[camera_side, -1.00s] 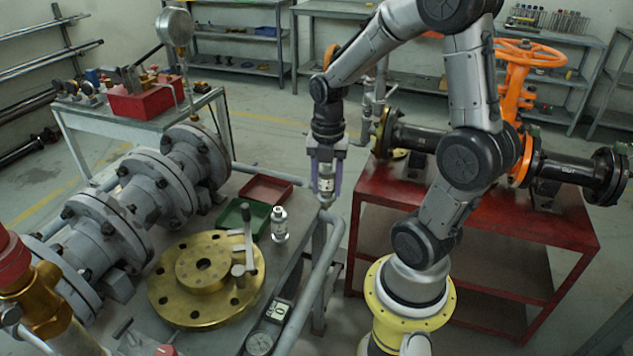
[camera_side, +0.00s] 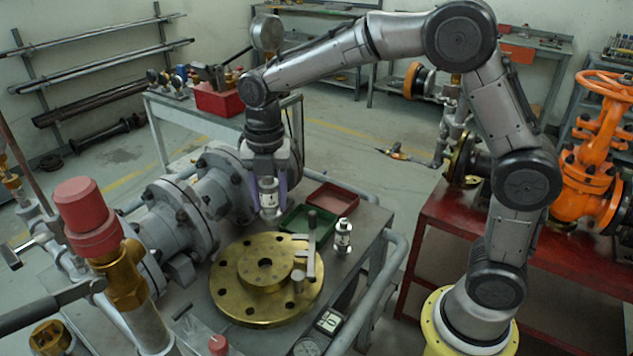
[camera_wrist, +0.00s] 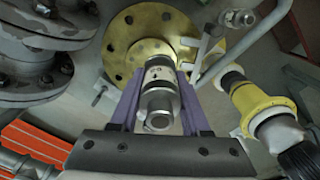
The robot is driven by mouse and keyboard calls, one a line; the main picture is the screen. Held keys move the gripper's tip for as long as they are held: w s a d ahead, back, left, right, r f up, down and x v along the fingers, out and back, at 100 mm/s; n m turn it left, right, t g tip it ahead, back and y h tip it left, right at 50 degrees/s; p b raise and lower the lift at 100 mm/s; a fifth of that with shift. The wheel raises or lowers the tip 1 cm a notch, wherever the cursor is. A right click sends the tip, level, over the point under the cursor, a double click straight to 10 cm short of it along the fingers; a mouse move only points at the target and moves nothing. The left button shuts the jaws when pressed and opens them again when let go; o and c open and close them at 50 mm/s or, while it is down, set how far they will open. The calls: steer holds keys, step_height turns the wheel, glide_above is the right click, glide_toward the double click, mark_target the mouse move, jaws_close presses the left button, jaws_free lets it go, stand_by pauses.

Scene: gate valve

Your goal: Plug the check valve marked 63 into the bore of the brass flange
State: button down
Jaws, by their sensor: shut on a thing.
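My gripper (camera_side: 268,188) has purple fingers and is shut on a silver check valve (camera_side: 269,203), held upright with its lower end free. The marking on the valve is too small to read. In the wrist view the held valve (camera_wrist: 160,97) lies between the fingers and hides the flange's centre. The brass flange (camera_side: 231,289) lies flat on the bench, its dark bore (camera_side: 265,263) open and empty in the side view. The valve is above the flange and appears behind the bore in the side view, clearly apart from it. A second silver valve (camera_side: 343,237) stands on the bench.
Green (camera_side: 292,222) and red (camera_side: 333,197) trays lie behind. Large grey pipe flanges (camera_side: 180,215) stand at left. A gauge (camera_side: 307,346) is at the front edge.

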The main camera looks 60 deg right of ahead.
steer(key=shift+n, duration=0.5)
steer(key=shift+s+a+f, duration=0.1)
steer(key=shift+a+f, duration=0.55)
steer(key=shift+f, duration=0.55)
steer(key=shift+s+a+f, duration=0.1)
steer(key=shift+a+f, duration=0.55)
steer(key=shift+f, duration=0.6)
steer(key=shift+s+a+f, duration=0.1)
steer(key=shift+a+f, duration=0.55)
steer(key=shift+f, duration=0.55)
steer(key=shift+f, duration=1.25)
steer(key=shift+c, duration=1.5)
jaws_free()
steer(key=o, duration=0.3)
steer(key=shift+r, duration=0.1)
